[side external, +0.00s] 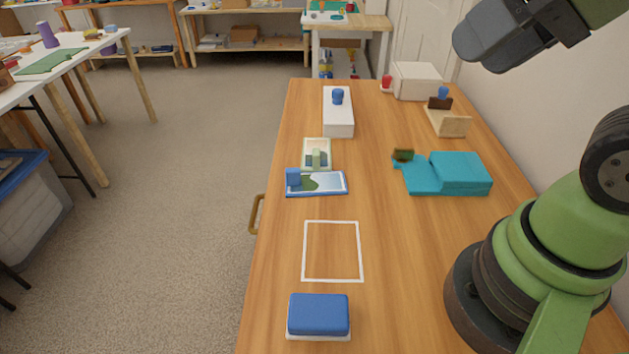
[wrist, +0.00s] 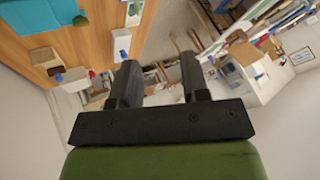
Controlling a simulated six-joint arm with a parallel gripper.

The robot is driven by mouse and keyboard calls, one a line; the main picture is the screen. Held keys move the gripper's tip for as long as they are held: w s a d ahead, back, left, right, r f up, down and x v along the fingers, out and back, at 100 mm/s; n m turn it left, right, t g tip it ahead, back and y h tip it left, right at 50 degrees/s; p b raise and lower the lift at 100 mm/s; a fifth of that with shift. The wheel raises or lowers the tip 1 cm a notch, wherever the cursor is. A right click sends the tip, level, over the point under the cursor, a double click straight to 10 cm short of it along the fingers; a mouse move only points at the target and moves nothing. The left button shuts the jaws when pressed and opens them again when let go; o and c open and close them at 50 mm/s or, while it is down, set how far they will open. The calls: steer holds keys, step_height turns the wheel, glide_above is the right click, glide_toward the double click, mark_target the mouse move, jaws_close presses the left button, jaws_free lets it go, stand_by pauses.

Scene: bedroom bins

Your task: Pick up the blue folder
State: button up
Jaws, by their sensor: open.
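A flat blue folder (side external: 294,188) with a landscape picture on its face lies on the wooden table, left of the middle, in the side view. A blue tab stands out at its left end. My gripper (side external: 478,46) is high at the upper right, well away from the folder and above the table. In the wrist view my gripper (wrist: 158,68) has its two dark fingers apart with nothing between them. I cannot make out the folder for sure in the wrist view.
A small green-and-cream card (side external: 316,153) lies just behind the folder. A white box with a blue knob (side external: 339,118), a teal block (side external: 460,172), a wooden stand (side external: 449,122) and a blue-topped box (side external: 318,314) are around. A white outlined rectangle (side external: 304,250) on the table is empty.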

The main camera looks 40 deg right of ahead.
steer(key=shift+o, duration=0.5)
steer(key=shift+w, duration=0.1)
steer(key=m+g+h, duration=0.2)
steer(key=m+g, duration=0.5)
steer(key=m, duration=1.5)
glide_above(296, 169)
steer(key=f, duration=2.3)
steer(key=shift+a+f, duration=0.25)
steer(key=shift+f, duration=0.15)
steer(key=f, duration=0.5)
steer(key=shift+d+f, duration=0.25)
steer(key=shift+f, duration=0.15)
